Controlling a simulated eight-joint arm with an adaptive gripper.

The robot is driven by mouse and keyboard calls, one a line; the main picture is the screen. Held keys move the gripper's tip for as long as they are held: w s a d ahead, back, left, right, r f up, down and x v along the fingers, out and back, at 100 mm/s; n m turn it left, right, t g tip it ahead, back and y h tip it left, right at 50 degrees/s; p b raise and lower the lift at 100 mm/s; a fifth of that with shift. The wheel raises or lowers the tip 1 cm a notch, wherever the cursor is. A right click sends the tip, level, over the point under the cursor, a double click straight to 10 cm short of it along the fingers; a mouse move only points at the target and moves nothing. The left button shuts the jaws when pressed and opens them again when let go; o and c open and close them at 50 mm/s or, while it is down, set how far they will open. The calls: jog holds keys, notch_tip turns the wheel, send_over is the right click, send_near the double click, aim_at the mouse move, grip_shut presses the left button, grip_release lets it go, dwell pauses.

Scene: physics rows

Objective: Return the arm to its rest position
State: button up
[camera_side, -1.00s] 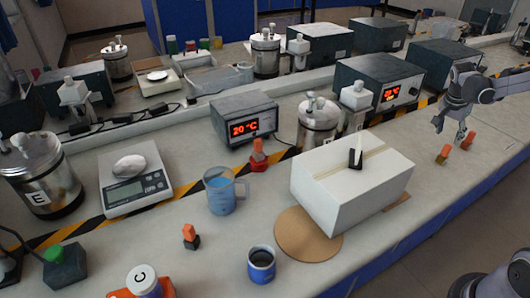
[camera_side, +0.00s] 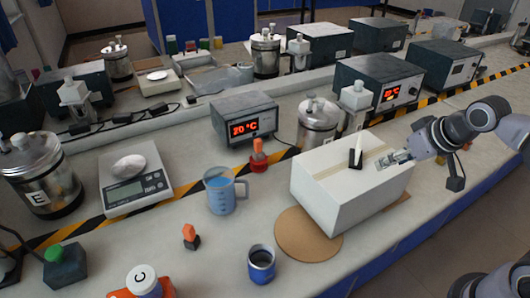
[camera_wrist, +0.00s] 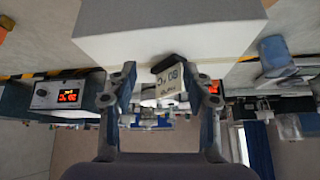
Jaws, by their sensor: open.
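My gripper (camera_side: 384,161) is at the right end of the white box (camera_side: 338,200) in the side view, close to the box's top edge. I cannot tell whether it touches the box. In the wrist view my gripper (camera_wrist: 165,82) has its two fingers spread, with nothing held between them. The wrist picture is upside down, and the white box (camera_wrist: 150,32) fills its top middle. A black stand (camera_side: 355,159) with a white upright piece sits on the box.
A cork disc (camera_side: 300,245) lies partly under the box. A blue cup (camera_side: 261,265), a blue jug (camera_side: 221,196) and a metal canister (camera_side: 317,124) stand nearby. A heater box with a red display (camera_side: 376,80) is behind. The bench's front edge runs below the arm.

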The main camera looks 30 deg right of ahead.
jog(key=shift+s+a+f+n+t+y, duration=0.15)
jog(key=shift+s+a+f+n+y, duration=0.1)
jog(key=shift+s+a+n, duration=0.35)
jog(key=shift+s+a+f+n+t+y, duration=0.2)
jog(key=shift+s+a+n, duration=0.1)
jog(key=shift+a, duration=0.5)
